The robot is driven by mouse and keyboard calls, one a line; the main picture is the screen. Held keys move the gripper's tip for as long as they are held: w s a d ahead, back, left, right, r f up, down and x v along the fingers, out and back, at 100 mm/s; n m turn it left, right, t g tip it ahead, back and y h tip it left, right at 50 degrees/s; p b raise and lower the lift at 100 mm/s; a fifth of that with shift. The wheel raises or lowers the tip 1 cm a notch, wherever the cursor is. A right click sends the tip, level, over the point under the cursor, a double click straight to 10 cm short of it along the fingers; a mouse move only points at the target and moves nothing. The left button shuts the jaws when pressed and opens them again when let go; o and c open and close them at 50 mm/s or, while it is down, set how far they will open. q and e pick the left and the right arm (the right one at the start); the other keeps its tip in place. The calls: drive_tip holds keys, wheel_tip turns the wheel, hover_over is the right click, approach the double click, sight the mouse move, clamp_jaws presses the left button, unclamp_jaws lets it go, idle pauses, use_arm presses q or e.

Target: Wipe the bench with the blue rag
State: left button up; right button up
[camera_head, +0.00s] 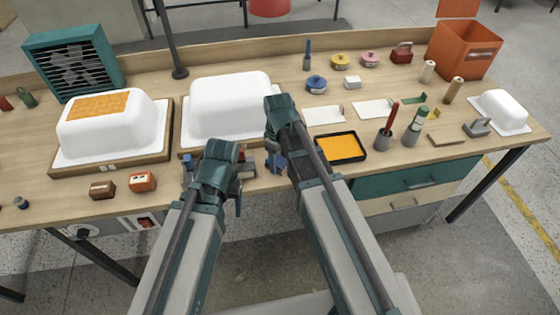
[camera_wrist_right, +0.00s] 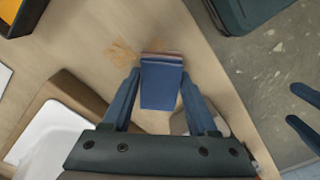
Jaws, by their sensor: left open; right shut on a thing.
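The blue rag (camera_wrist_right: 161,85) is a folded block with a reddish-brown edge, held between the blue fingers of my right gripper (camera_wrist_right: 161,78) in the right wrist view. It is over the wooden bench (camera_head: 330,190); whether it touches the top is unclear. A faint orange-brown smear (camera_wrist_right: 124,52) lies on the bench just beyond the rag. In the head view my right gripper (camera_head: 277,160) is at the middle of the bench's front, its tips partly hidden by my arm. My left gripper (camera_head: 215,182) is open near the front edge, left of it.
Two white tub shells stand behind the grippers, one left (camera_head: 110,128) and one centre (camera_head: 232,100). A black tray with orange contents (camera_head: 341,147) and a grey cup with a red tool (camera_head: 385,138) stand to the right.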

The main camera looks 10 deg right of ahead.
drive_tip(key=shift+w+d, duration=0.1)
drive_tip(key=shift+w, duration=0.05)
drive_tip(key=shift+w+d, duration=0.1)
drive_tip(key=shift+d, duration=3.65)
drive_tip(key=shift+f, duration=0.1)
drive_tip(key=shift+a, duration=0.1)
drive_tip(key=shift+a, duration=0.1)
drive_tip(key=shift+a, duration=3.6)
